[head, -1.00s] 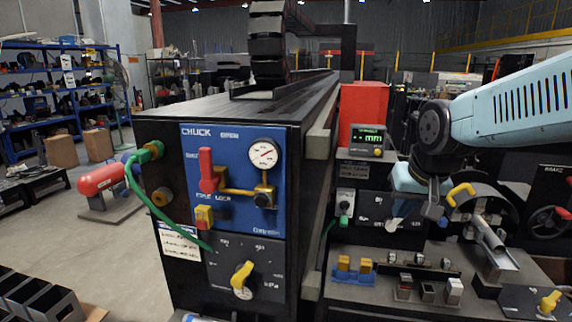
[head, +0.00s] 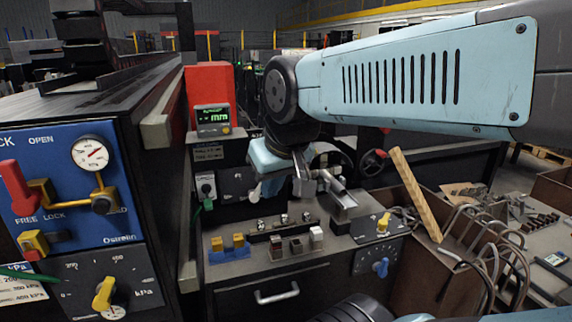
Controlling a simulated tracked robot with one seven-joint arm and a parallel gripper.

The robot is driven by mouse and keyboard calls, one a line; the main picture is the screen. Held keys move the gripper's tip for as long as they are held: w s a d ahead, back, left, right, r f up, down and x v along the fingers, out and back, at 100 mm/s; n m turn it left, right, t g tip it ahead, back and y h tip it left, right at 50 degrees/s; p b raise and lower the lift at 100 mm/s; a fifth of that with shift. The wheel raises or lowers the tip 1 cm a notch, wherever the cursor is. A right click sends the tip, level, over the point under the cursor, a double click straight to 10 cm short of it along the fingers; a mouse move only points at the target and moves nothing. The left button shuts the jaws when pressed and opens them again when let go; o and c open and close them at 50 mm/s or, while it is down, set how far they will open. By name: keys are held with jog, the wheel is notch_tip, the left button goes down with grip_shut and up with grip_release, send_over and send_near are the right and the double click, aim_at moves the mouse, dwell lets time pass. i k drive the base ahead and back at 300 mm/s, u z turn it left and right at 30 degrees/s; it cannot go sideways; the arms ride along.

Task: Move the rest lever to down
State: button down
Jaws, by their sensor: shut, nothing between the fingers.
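I cannot read a label that marks the rest lever. A pale lever (head: 255,191) stands on the dark dial panel behind my wrist, partly hidden by it. A yellow lever knob (head: 384,222) sits on the small panel right of the metal chute, with a blue knob (head: 380,267) below it. My gripper (head: 304,187) hangs pointing down in front of the dark panel, just left of the metal chute (head: 342,198). It looks shut and empty; its tips are small, and I cannot tell whether they touch anything.
The blue chuck panel (head: 62,190) with a red lever (head: 17,187) is at left. A red box with a display (head: 212,118) stands behind the bench. Coloured switches (head: 298,243) line the bench front. A wooden bar (head: 416,194) leans over a bin with hoses at right.

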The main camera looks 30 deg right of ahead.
aim_at(383, 223)
jog(key=z, duration=1)
jog(key=k, duration=0.95)
jog(key=z, duration=0.45)
jog(key=i, duration=1.05)
jog(key=u, duration=0.05)
